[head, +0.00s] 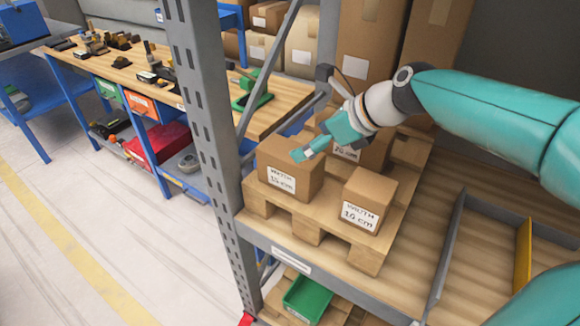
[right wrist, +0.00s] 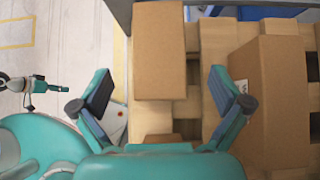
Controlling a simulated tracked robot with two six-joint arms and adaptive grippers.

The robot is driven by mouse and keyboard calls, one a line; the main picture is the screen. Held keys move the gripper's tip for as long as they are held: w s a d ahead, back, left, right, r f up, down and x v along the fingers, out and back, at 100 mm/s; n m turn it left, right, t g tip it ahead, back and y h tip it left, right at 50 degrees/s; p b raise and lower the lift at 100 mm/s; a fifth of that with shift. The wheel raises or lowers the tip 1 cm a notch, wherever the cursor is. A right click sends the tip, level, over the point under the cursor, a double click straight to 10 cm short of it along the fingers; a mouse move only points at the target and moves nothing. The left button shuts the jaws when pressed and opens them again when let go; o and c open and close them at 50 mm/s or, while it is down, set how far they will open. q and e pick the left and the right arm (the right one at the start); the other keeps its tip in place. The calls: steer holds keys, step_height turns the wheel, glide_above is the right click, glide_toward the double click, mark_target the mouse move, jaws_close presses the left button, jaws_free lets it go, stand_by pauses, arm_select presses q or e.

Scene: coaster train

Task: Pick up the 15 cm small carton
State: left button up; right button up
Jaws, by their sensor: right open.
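The small carton (head: 290,168), whose label seems to read 15 cm, sits on a wooden pallet (head: 320,218) on the shelf. My right gripper (head: 303,153) is over its top near the right edge in the head view. In the right wrist view my right gripper (right wrist: 160,92) is open and empty, with its fingers wide apart. A plain brown carton (right wrist: 159,45), apparently this one, lies ahead between the finger lines. Contact cannot be made out. A teal and dark arm end, apparently my left gripper (right wrist: 42,87), shows over the floor in the right wrist view, too small to read.
A 10 cm carton (head: 368,201) stands at the pallet's front right. A larger carton (head: 372,152) stands behind, partly hidden by my right arm; it seems to be the one at right (right wrist: 275,110) in the wrist view. A grey rack post (head: 205,120) rises at left.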

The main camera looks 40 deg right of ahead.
mark_target(290, 150)
steer(key=x, duration=0.7)
steer(key=shift+f, duration=0.1)
steer(key=shift+w, duration=0.1)
steer(key=c, duration=1.7)
steer(key=shift+r, duration=0.2)
